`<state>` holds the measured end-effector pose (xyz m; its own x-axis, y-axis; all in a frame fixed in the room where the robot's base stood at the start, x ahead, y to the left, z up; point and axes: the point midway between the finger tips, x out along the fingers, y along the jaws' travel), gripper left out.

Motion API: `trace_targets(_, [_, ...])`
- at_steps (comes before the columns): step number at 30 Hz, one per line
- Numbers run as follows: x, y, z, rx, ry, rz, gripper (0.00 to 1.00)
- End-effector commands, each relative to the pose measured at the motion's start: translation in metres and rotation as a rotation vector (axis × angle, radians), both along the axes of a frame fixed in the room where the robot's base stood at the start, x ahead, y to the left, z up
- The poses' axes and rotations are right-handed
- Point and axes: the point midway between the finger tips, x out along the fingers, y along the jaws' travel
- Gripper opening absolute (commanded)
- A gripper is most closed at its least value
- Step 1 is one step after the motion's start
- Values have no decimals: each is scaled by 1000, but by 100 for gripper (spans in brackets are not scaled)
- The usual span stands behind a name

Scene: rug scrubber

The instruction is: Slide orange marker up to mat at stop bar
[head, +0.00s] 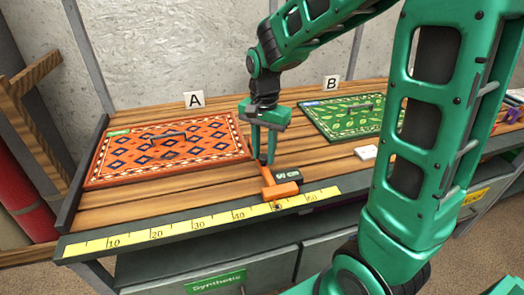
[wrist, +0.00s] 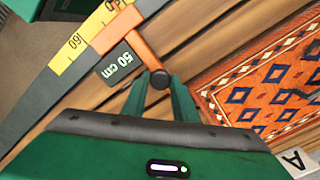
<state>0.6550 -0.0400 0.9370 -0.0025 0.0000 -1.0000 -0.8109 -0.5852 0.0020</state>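The orange marker (head: 268,177) sits across the front yellow ruler (head: 195,224) near the 50 mark, with a dark "50 cm" tag on its right side. Its orange arm also shows in the wrist view (wrist: 139,46), ending in a dark round knob (wrist: 160,79). My gripper (head: 263,159) points down at the knob, with one green finger on each side and seemingly against it. A strip of bare wood shows between mat and marker. I cannot make out a stop bar clearly.
A green leafy mat (head: 345,116) lies at the back right by sign B (head: 331,84). A small white block (head: 366,152) lies in front of it. My arm covers the bench's right part. Bare planks lie in front of the orange mat.

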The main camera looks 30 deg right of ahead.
Motion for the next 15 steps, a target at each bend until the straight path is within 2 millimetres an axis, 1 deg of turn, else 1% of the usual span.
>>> trace_targets(5, [3, 11, 1, 0, -4, 1, 10])
trace_targets(11, [3, 11, 1, 1, -4, 1, 10])
trace_targets(12, [3, 11, 1, 1, -4, 1, 33])
trace_targets(13, [3, 11, 1, 1, -4, 1, 40])
trace_targets(14, [3, 11, 1, 1, -4, 1, 45])
trace_targets(15, [3, 11, 1, 0, -4, 1, 45])
